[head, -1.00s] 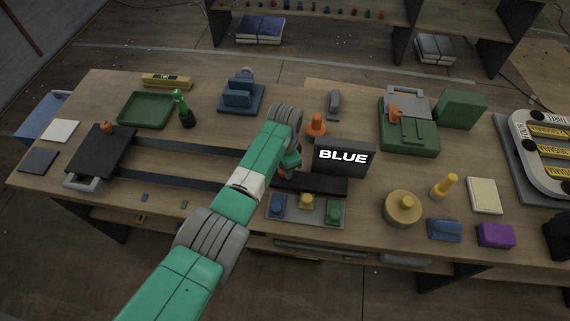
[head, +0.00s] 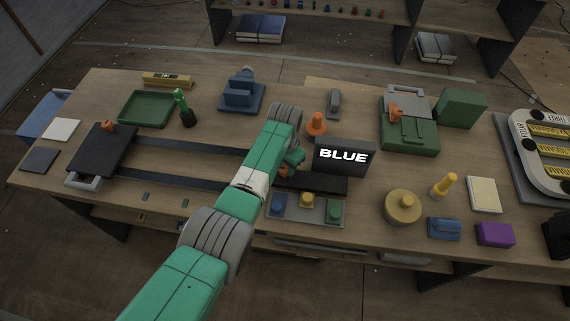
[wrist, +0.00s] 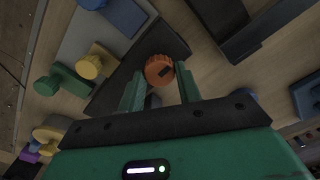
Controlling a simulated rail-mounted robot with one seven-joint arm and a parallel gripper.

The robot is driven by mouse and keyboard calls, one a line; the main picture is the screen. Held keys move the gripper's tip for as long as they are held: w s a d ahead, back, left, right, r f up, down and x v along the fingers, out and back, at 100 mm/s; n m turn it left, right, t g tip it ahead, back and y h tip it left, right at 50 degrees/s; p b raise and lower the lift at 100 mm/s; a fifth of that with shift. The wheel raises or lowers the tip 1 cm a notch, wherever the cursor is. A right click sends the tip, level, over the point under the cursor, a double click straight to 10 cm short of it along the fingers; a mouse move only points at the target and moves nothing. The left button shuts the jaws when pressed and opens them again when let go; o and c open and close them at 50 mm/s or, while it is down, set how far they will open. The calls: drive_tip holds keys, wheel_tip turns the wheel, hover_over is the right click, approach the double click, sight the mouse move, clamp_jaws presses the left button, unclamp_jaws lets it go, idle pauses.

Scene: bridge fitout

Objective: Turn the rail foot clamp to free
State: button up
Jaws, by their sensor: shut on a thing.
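The rail foot clamp shows as a round orange knob (wrist: 158,70) with a dark mark on its face, in the wrist view. It sits by the dark end bar (wrist: 125,75) of the rails. In the head view the knob (head: 284,172) is mostly hidden by my gripper. My gripper (head: 294,162) is low over that end bar, left of the BLUE display. In the wrist view the two green fingers of my gripper (wrist: 160,88) stand on either side of the knob, shut on it. The exact contact is partly hidden.
The dark BLUE display (head: 343,157) stands close right of my gripper. A panel (head: 292,216) with blue, yellow and green buttons lies in front. An orange cone (head: 316,124) stands behind. Two dark rails (head: 185,147) run left to a dark carriage (head: 104,150).

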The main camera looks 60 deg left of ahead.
sight(285, 167)
drive_tip(key=shift+r, duration=0.1)
drive_tip(key=o, duration=1)
wheel_tip(285, 167, up, 8)
drive_tip(key=shift+f+p, duration=0.15)
drive_tip(key=shift+p, duration=1)
